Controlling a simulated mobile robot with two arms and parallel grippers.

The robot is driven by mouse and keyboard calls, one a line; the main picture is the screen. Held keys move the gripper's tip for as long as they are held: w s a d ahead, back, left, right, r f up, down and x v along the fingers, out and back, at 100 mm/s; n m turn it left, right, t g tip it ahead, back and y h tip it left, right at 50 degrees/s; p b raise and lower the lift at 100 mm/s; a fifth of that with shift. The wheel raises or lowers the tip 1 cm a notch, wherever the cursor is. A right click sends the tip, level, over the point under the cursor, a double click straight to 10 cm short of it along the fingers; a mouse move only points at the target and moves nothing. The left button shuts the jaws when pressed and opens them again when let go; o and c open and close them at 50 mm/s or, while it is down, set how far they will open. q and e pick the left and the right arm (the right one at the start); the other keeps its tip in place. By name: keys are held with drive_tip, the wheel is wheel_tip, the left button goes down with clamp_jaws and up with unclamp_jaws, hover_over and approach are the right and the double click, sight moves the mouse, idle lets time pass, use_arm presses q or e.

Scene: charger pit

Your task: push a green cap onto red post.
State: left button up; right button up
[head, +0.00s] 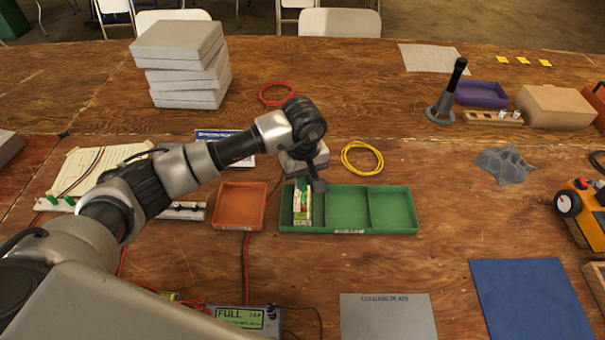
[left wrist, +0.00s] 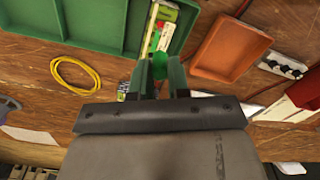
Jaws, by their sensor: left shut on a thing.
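My left gripper (head: 303,190) is over the left compartment of the green tray (head: 348,231). In the left wrist view its fingers (left wrist: 160,72) are shut on a small green cap (left wrist: 159,65). A pale battery pack (head: 303,216) with a printed label stands in that left compartment, just below the fingers. It also shows in the left wrist view (left wrist: 165,38), beyond the cap. The fingers hide part of the pack. My right gripper is not in view.
An orange tray (head: 218,222) is left of the green tray, whose other compartments are empty. A yellow cable coil (head: 362,147) lies behind it. A grey cooling plate (head: 388,318) and a blue mat (head: 530,300) lie in front. A charger (head: 245,317) reads FULL.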

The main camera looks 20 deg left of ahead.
use_arm(q)
drive_tip(key=shift+f+b, duration=1.25)
drive_tip(key=shift+f, duration=1.25)
drive_tip(key=shift+f+b, duration=1)
drive_tip(key=shift+f, duration=0.05)
drive_tip(key=shift+r, duration=0.1)
drive_tip(key=shift+f+b, duration=0.3)
drive_tip(key=shift+b, duration=0.7)
drive_tip(key=shift+s, duration=0.1)
drive_tip(key=o, duration=0.8)
drive_tip(key=shift+o, duration=0.2)
